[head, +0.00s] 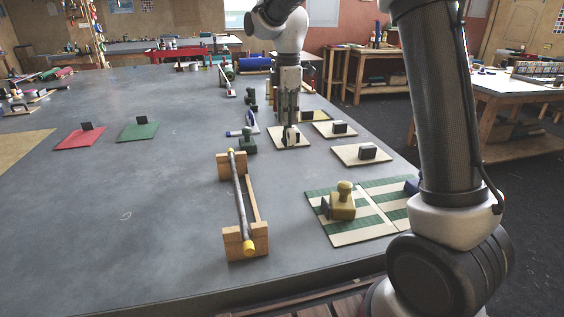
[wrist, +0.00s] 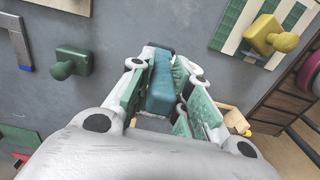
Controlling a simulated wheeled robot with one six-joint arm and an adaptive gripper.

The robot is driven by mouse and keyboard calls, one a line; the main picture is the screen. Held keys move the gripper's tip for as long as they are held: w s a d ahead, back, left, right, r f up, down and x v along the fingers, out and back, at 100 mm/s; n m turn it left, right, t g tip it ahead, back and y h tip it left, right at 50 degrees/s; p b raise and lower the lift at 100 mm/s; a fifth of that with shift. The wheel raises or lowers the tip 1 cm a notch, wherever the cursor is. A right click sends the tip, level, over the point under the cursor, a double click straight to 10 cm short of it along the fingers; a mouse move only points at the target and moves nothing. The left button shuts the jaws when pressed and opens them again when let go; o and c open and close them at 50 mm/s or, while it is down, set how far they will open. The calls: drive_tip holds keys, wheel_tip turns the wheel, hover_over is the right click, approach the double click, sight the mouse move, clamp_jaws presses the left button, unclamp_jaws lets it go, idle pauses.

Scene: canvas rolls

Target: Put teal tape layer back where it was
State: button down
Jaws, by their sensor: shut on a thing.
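The teal tape layer (wrist: 161,84) is a teal block between the fingers of my gripper (wrist: 165,90) in the wrist view. My gripper is shut on it. In the head view my gripper (head: 290,135) points down over a small beige board (head: 300,146) right of the table's middle. The teal piece is hardly visible there, and I cannot tell whether it touches the board or the table.
A green handled tool (head: 247,141) and a blue one (head: 243,131) stand left of my gripper. A wooden rack with a bar (head: 240,200) and a yellow tool (head: 342,203) on a striped board (head: 350,238) are nearer. Open table lies left.

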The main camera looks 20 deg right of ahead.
sight(287, 145)
drive_tip(key=f, duration=0.6)
drive_tip(key=shift+w, duration=0.25)
drive_tip(key=shift+f, duration=1.95)
drive_tip(key=shift+f, duration=0.2)
drive_tip(key=c, duration=1.3)
unclamp_jaws()
drive_tip(key=shift+r, duration=0.1)
